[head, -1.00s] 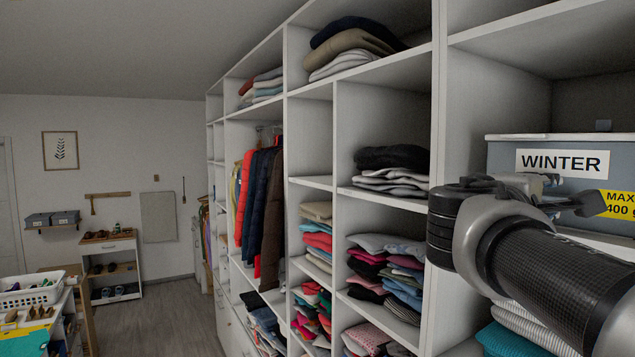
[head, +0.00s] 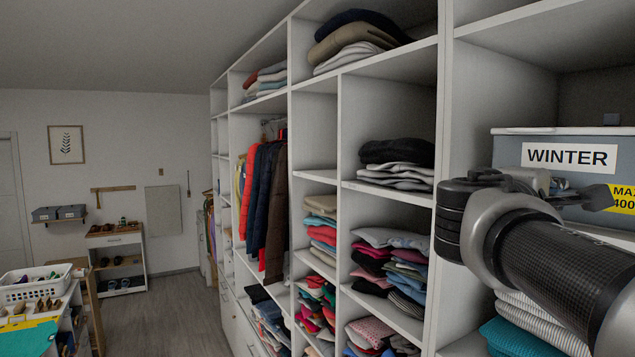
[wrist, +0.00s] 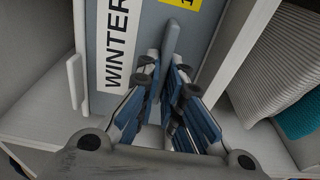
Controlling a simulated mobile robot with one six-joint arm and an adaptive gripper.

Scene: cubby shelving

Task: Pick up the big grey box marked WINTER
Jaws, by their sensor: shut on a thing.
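The big grey box (head: 508,150) marked WINTER sits in a white cubby at the right of the head view. It has a pale lid, a white WINTER label (head: 570,157) and a yellow label (head: 622,199), partly cut off by the picture edge. In the wrist view the box (wrist: 150,18) fills the top middle, its label turned sideways. My gripper (wrist: 172,68) is at the box's front, its fingers closed on a grey handle (wrist: 182,28) that juts from it. My arm hides the box's lower front, and I cannot tell whether its base is clear of the shelf.
White cubby walls stand close on the left of the box (head: 490,95). Folded striped and teal clothes (head: 520,335) lie in the cubby below. Several clothes stacks (head: 395,165) fill the shelves to the left. Open floor (head: 165,310) lies beyond, with a white basket (head: 30,288) at far left.

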